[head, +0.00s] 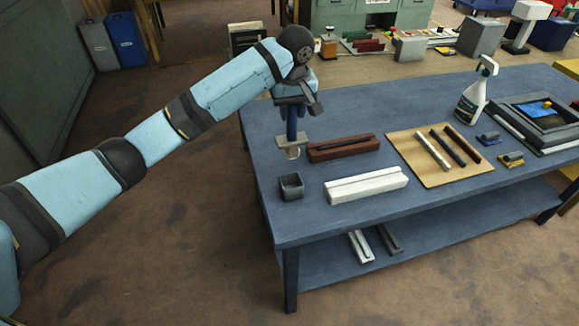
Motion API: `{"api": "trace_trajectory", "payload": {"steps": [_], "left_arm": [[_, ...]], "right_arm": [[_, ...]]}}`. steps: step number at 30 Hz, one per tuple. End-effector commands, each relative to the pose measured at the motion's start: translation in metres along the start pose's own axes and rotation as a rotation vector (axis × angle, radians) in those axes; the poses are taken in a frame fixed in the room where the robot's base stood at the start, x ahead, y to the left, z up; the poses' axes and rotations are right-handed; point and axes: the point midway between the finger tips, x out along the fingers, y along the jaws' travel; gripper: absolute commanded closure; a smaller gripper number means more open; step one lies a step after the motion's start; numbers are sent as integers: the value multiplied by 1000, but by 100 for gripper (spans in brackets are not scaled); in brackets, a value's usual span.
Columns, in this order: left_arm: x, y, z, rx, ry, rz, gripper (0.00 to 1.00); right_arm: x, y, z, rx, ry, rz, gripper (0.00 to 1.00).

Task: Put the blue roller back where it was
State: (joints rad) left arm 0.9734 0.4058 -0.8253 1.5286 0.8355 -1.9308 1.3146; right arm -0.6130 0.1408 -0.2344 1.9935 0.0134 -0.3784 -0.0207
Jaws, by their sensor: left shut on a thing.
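My left gripper (293,101) is above the far left corner of the blue-grey table. It is shut on an upright dark blue piece (292,123), which I take to be the blue roller. Below that, a pale beige piece (291,141) sits at or just above the table top; I cannot tell whether it is part of the roller or a separate stand. The jaws partly hide the top of the blue piece. My right gripper is not in view.
The table (300,220) holds a small dark open box (291,186), a white grooved block (366,185), a reddish-brown block (341,148), a tan board with strips (412,150), small blue (489,137) and yellow (511,159) items, a spray bottle (474,97) and a frame (540,110).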

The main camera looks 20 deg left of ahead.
Motion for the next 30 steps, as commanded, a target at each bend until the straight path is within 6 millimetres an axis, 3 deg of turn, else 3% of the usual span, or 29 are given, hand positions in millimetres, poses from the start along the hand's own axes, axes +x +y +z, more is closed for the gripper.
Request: {"api": "trace_trajectory", "payload": {"steps": [6,10,20,25,30], "left_arm": [[59,-1,7,-2,0,-4,100],[87,-1,10,-1,0,-2,100],[117,0,14,-1,1,-1,100],[143,0,17,-2,1,-2,100],[149,0,17,-1,2,1,100]], "right_arm": [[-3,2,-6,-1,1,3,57],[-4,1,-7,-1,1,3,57],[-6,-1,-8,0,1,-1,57],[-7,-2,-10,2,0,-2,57],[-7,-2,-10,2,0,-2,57]]}}
